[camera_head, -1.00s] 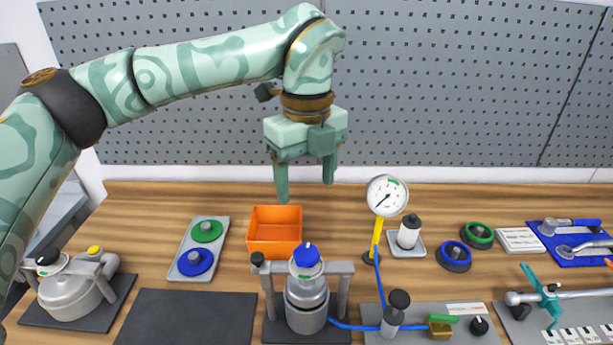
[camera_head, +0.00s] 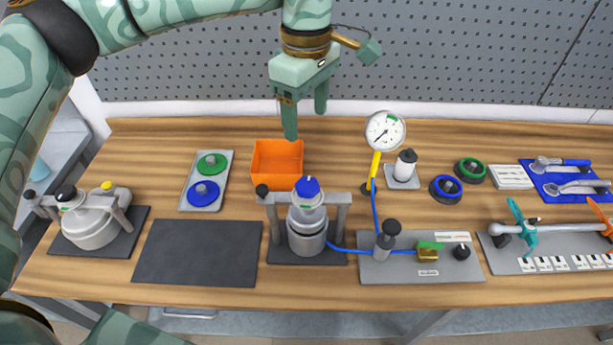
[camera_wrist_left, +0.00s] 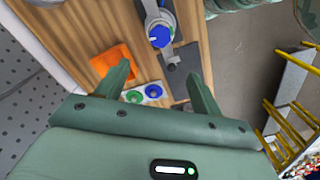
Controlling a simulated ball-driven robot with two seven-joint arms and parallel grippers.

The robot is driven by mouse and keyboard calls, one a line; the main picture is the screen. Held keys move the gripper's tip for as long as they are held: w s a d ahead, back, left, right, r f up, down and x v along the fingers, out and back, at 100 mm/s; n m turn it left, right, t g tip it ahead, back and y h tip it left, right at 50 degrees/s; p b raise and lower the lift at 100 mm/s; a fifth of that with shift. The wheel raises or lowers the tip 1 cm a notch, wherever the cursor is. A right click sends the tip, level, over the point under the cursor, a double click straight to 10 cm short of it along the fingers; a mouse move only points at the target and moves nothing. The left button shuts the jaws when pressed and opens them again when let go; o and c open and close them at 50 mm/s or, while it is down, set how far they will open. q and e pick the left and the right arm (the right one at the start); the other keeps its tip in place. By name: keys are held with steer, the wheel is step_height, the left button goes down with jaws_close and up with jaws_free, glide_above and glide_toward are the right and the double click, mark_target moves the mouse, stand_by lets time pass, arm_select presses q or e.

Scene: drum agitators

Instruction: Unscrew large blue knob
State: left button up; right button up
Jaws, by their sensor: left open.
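A blue knob (camera_head: 308,188) sits on top of a grey metal vessel (camera_head: 306,236) in a stand with two posts, at the front middle of the bench. The knob also shows in the left wrist view (camera_wrist_left: 159,36), ahead of the fingers. My left gripper (camera_head: 306,122) is open and empty, pointing down. In the head view it appears over the back edge of the orange bin, behind the vessel and apart from the knob. Its two fingers also show in the left wrist view (camera_wrist_left: 157,78). My right gripper is not in view.
An orange bin (camera_head: 277,184) stands behind the vessel. A grey tray (camera_head: 219,172) with green and blue discs lies left of it. A pressure gauge (camera_head: 385,131) on a yellow stem stands to the right. A bare dark mat (camera_head: 198,252) lies front left of the vessel.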

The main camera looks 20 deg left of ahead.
arm_select(q)
glide_toward(306, 184)
steer(key=shift+m, duration=0.4)
step_height(306, 184, down, 9)
steer(key=shift+r+p, duration=0.2)
steer(key=shift+p, duration=0.25)
steer(key=c, duration=1)
